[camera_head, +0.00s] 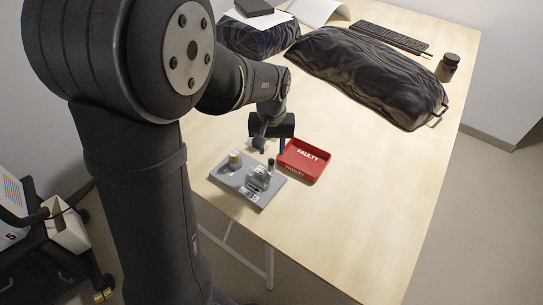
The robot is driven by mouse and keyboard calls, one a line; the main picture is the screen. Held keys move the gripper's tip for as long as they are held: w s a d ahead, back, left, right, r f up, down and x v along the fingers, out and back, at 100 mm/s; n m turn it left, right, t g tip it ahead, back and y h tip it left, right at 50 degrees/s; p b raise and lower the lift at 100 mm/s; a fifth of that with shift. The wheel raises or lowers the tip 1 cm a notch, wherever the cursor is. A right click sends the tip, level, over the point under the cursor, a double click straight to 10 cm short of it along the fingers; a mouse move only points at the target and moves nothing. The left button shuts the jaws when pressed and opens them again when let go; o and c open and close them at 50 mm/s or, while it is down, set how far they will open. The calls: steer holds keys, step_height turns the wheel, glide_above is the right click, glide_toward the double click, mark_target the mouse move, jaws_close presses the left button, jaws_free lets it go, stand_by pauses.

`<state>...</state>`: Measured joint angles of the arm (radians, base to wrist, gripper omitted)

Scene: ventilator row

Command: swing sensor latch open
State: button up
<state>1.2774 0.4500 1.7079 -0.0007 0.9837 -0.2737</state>
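A grey fixture plate (242,196) lies on the table in front of my arm. On it stand a beige-topped cylinder (235,158) and a small pale, partly clear block (258,178) with a dark upright part (270,163) beside it. The sensor latch is too small to make out, so I cannot tell whether it is open or closed. My gripper (269,149) hangs just behind the plate, near its far right corner. Its two fingers look apart with nothing visible between them. Whether a fingertip touches anything is too small to tell.
A red tray (319,171) marked FAULTY sits right of the plate, close to my gripper. Large dark wrapped bundles (365,75) and (258,38), a keyboard (390,37) and a dark jar (447,67) are farther back. The table's front right is clear.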

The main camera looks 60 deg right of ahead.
mark_target(272, 160)
steer(key=shift+f, duration=2.3)
steer(key=shift+c, duration=0.2)
